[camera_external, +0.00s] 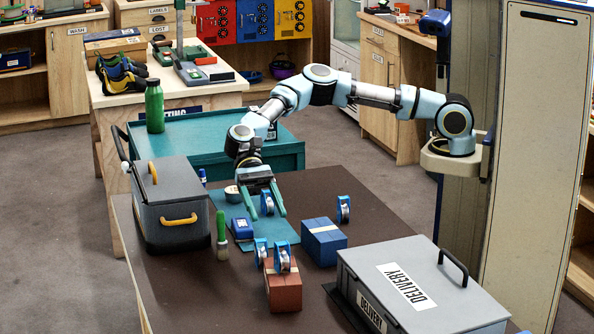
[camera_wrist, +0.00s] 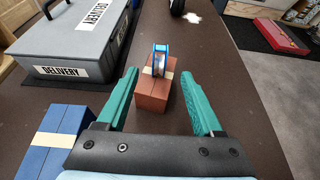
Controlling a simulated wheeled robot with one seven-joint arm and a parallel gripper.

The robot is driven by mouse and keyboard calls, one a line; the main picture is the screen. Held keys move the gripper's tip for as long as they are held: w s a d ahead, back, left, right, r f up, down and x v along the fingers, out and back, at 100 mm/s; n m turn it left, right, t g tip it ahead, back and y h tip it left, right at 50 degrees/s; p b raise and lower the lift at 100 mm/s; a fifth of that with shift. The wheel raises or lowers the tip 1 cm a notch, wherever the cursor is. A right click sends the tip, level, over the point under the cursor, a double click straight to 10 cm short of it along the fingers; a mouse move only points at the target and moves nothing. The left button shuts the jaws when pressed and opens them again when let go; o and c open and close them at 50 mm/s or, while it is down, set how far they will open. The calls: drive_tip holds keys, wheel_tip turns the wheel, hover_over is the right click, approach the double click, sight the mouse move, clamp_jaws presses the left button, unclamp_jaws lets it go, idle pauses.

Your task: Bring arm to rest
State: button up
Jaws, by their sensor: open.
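My gripper (camera_external: 268,215) is open and empty, its green fingers pointing down over the teal mat (camera_external: 285,238) on the dark table. In the wrist view, my gripper (camera_wrist: 161,74) has its fingers apart, with a red-brown block (camera_wrist: 153,97) visible beyond and between them. A blue pulley (camera_wrist: 160,60) appears on or against that block. In the external view the block (camera_external: 284,292) stands near the table's front, with a pulley (camera_external: 282,258) at its top. My arm reaches left from its mount, bent downward at the wrist.
A blue block (camera_external: 323,243) and another pulley (camera_external: 343,209) are right of my gripper. A grey delivery case (camera_external: 450,305) fills the front right. Bare tabletop shows at front left.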

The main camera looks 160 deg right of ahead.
drive_tip(key=s+a+f+n+g+h+b, duration=0.1)
drive_tip(key=s+a+f+n+g+h, duration=0.2)
drive_tip(key=a+n, duration=0.45)
drive_tip(key=s+a+f+n+g+h+b, duration=0.15)
drive_tip(key=s+a+n+g, duration=0.35)
drive_tip(key=a, duration=0.6)
drive_tip(key=s+a+n+h+p, duration=0.1)
drive_tip(key=s+n, duration=0.5)
drive_tip(key=s, duration=0.7)
drive_tip(key=s+a+r+n+h+p, duration=0.1)
drive_tip(key=s+a+n+h, duration=0.3)
drive_tip(key=s, duration=1)
drive_tip(key=n, duration=0.3)
